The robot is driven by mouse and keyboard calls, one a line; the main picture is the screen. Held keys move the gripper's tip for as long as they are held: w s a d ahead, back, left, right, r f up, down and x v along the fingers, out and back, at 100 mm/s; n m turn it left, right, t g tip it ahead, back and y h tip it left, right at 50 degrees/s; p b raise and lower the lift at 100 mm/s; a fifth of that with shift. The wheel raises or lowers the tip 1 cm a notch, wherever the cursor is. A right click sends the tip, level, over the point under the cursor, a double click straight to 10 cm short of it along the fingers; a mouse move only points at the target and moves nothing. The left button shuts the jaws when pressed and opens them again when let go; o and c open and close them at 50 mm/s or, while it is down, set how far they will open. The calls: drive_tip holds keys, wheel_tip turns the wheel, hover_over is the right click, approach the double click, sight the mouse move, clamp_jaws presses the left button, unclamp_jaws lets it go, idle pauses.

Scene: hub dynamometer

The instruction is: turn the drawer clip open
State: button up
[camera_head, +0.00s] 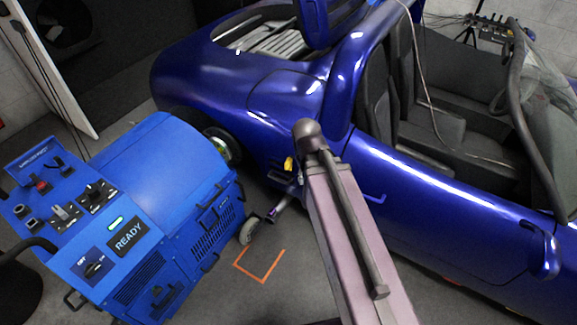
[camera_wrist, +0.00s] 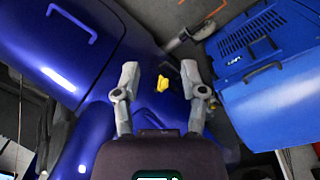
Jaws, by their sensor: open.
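My gripper (camera_wrist: 160,74) is open in the wrist view, with its two grey fingers apart. A small yellow piece (camera_wrist: 162,84) shows between the fingertips, against the dark blue car body; I cannot tell whether it touches them. A yellow piece also shows in the head view (camera_head: 288,163), low by the car's side. I cannot tell for sure which part is the drawer clip. The blue cabinet (camera_head: 130,210) stands at the left, with latches and handles on its side; it also shows at upper right in the wrist view (camera_wrist: 262,90). My arm hides part of the car.
The blue car (camera_head: 430,190) fills the right side. A wheel (camera_head: 223,147) stands between cabinet and car. A grey cylindrical piece (camera_head: 278,209) sticks out low near the cabinet's castor (camera_head: 250,231). Orange corner marks (camera_head: 262,280) lie on open floor.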

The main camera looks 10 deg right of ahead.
drive_tip(key=w+d+f+n+t+h+b, duration=0.2)
drive_tip(key=w+f+n+h+b, duration=0.3)
drive_tip(key=f+b, duration=0.65)
drive_tip(key=n+t+h+b, duration=0.6)
drive_tip(key=n+t+b, duration=0.5)
drive_tip(key=n+b, duration=1.6)
approach(285, 165)
drive_tip(key=shift+s+a+r+m+b, duration=0.1)
drive_tip(key=shift+s+a+m+b, duration=0.1)
drive_tip(key=shift+m+b, duration=1.35)
drive_tip(key=shift+s+a+m+b, duration=0.1)
drive_tip(key=shift+s+m+b, duration=0.1)
drive_tip(key=shift+m+b, duration=1.3)
drive_tip(key=x, duration=1.3)
drive_tip(key=shift+w+d, duration=0.25)
drive_tip(key=shift+w, duration=0.1)
clamp_jaws()
